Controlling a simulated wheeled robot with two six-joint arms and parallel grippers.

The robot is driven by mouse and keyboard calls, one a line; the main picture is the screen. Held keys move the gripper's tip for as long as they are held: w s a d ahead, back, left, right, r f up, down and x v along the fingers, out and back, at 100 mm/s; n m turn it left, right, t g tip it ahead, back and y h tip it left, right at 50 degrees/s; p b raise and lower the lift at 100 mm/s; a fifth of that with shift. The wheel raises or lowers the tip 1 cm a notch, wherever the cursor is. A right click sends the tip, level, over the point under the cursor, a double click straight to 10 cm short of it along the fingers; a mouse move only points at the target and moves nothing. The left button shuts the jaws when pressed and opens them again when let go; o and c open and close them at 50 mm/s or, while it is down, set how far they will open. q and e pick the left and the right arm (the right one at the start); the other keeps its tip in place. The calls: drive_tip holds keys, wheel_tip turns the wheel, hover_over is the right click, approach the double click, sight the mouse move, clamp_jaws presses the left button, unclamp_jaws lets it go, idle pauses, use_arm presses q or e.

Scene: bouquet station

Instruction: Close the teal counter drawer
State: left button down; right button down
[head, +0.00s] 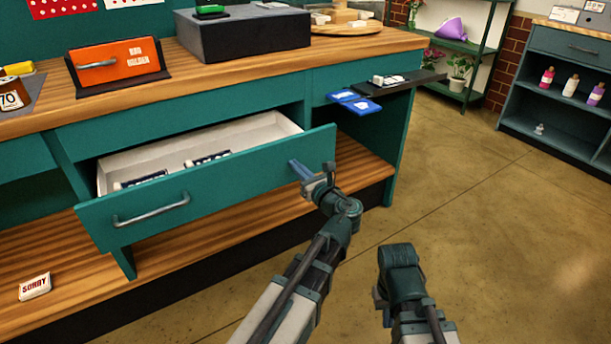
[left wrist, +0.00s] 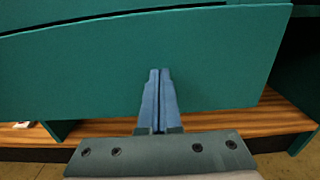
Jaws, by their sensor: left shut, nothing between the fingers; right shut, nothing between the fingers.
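The teal counter drawer (head: 215,192) is pulled out in the head view. Its white inside shows, with a few dark-and-white items in it. A metal handle (head: 150,210) is on the left part of its front. My left gripper (head: 294,164) is shut and empty, with its blue fingertips at the right part of the drawer front. In the left wrist view the shut fingers (left wrist: 159,75) point at the teal drawer front (left wrist: 90,70); I cannot tell if they touch it. My right gripper (head: 392,318) is at the lower right over the floor, its fingertips mostly hidden by its own wrist.
The wooden countertop (head: 210,62) above holds an orange box (head: 115,62) and a dark grey block (head: 240,38). Blue cards (head: 354,102) lie by a dark ledge at right. A wooden lower shelf (head: 60,265) holds a small "SORRY" card (head: 34,287). The floor at right is clear.

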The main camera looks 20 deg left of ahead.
use_arm(q)
drive_tip(key=x, duration=1.8)
drive_tip(key=shift+w+a, duration=0.1)
drive_tip(key=shift+w, duration=0.15)
drive_tip(key=shift+w+a, duration=0.15)
